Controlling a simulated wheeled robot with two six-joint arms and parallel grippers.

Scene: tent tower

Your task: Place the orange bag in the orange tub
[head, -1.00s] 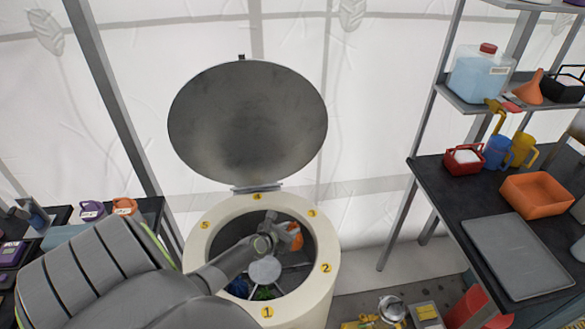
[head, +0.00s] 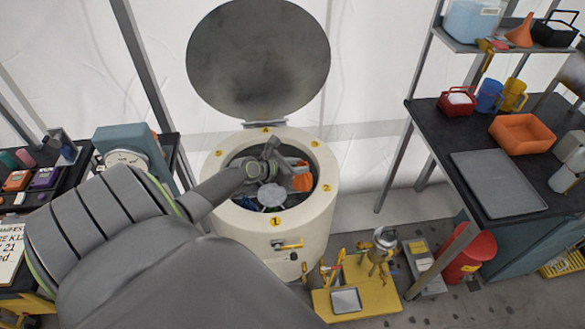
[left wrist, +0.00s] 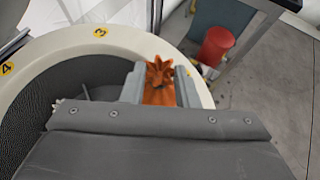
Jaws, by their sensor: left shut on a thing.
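The orange bag (head: 302,177) is inside the open round cream drum (head: 318,212), near its right inner wall. My left gripper (head: 283,168) reaches into the drum's mouth and is shut on the bag. In the left wrist view the bag's crinkled orange top (left wrist: 158,82) shows between the two grey fingers. The orange tub (head: 522,134) sits on the dark table at the right and looks empty. My right gripper is not in view.
The drum's round lid (head: 258,60) stands open behind it. A grey tray (head: 498,184) lies in front of the tub, and a red basket (head: 457,101) stands behind it.

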